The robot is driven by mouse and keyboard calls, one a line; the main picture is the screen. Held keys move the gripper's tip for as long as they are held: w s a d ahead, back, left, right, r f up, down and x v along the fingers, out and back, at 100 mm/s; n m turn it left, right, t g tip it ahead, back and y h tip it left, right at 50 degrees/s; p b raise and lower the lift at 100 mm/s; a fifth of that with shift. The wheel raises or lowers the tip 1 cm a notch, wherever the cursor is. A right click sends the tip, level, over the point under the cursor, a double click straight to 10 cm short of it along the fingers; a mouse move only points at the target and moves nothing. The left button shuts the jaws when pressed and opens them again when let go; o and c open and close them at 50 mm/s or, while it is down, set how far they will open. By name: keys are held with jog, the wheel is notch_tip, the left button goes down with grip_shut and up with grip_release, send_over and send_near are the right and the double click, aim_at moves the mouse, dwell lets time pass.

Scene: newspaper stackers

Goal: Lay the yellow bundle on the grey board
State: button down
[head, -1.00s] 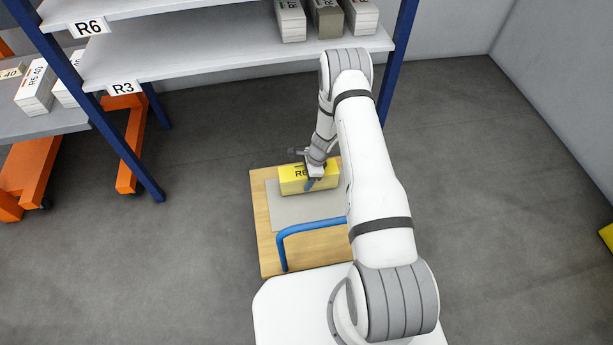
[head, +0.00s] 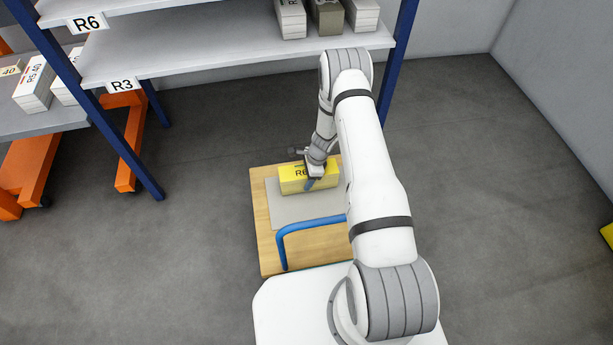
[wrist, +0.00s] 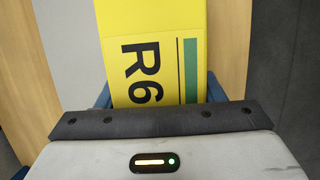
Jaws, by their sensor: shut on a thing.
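The yellow bundle (head: 292,183), marked R6, is at the back part of the grey board (head: 300,213). The board lies on a wooden cart deck. My gripper (head: 312,180) is shut on the bundle from above. In the wrist view the yellow bundle (wrist: 155,40) runs away from my gripper (wrist: 158,98), with a blue finger showing on each side of it. A strip of the grey board (wrist: 75,40) shows to the left of the bundle. I cannot tell whether the bundle's underside touches the board.
The wooden deck (head: 263,235) has a blue handle (head: 310,224) at its near side. A shelf (head: 200,50) with white and grey bundles stands behind. A table (head: 40,122) with bundles is at left. Another yellow thing (head: 607,235) is at the right edge.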

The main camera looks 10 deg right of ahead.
jog(key=shift+f, duration=0.1)
jog(key=c, duration=0.7)
grip_release()
jog(key=o, duration=0.4)
jog(key=shift+f, duration=0.1)
